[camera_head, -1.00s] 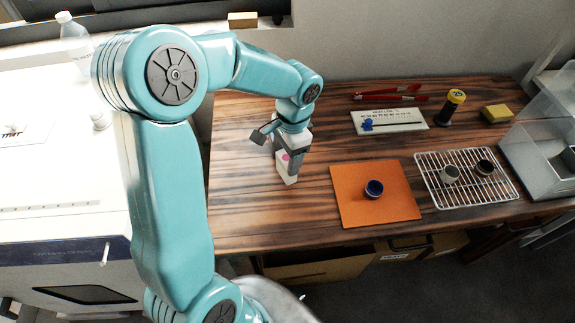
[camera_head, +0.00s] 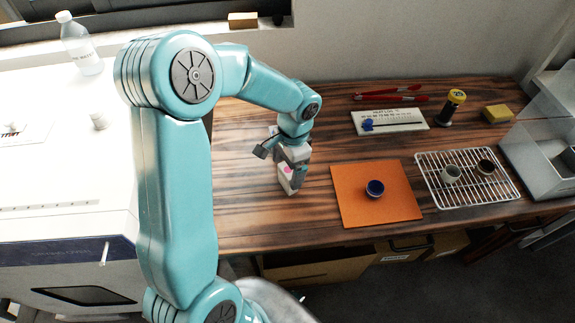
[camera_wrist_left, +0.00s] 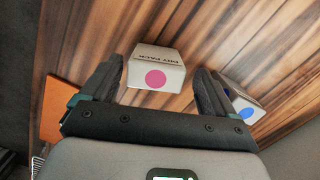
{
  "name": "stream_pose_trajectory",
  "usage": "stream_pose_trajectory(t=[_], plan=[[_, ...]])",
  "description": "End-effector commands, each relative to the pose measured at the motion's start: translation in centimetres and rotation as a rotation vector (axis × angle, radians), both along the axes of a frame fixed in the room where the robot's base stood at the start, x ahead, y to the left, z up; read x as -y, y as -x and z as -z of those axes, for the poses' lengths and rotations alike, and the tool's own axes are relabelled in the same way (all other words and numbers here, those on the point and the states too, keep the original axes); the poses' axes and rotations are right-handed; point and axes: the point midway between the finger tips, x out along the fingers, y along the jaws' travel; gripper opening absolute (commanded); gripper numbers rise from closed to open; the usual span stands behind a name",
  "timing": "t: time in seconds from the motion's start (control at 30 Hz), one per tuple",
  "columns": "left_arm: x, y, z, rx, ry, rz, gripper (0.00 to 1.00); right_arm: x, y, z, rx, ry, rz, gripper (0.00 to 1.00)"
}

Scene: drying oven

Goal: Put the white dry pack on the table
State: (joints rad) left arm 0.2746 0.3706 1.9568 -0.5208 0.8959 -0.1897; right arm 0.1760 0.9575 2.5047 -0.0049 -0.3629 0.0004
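The white dry pack (camera_head: 286,182), a small white box with a pink dot, is at the left part of the wooden table (camera_head: 245,215), under my left gripper (camera_head: 290,163). In the left wrist view the pack (camera_wrist_left: 157,60) shows its lettering and pink dot. It lies between and just beyond the two fingertips of my left gripper (camera_wrist_left: 159,64). A gap shows on each side, so the fingers are open and apart from it. I cannot tell for certain whether its underside touches the table. My right gripper is not in view.
A second white box with a blue dot (camera_wrist_left: 240,103) is close beside my right-hand finger in the wrist view. An orange mat (camera_head: 350,205) with a dark blue cup, a wire rack (camera_head: 480,195) with two cups, and a white label board (camera_head: 405,115) lie to the right.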

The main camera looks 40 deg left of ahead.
Motion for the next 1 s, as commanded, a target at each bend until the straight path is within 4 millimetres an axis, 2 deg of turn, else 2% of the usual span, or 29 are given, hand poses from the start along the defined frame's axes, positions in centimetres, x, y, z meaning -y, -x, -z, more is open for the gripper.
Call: stream_pose_trajectory(t=[0.17,0.23,0.5,0.7,0.83,1.0], plan=[[0.0,-0.1,-0.8,0.002,0.000,0.000,0.89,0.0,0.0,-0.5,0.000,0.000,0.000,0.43],[0.0,-0.2,-1.8,0.004,-0.002,-0.001,0.89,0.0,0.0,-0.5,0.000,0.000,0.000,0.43],[0.3,-1.0,-8.0,0.006,-0.002,-0.001,0.89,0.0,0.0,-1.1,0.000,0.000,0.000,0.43],[0.4,-1.3,-11.3,0.003,0.000,0.001,0.89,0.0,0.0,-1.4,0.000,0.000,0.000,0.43],[0.4,-1.4,-12.2,0.002,0.001,0.000,0.89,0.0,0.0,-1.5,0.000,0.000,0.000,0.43],[0.4,-1.4,-12.3,0.000,0.000,0.000,0.89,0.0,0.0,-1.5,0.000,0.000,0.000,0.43]])
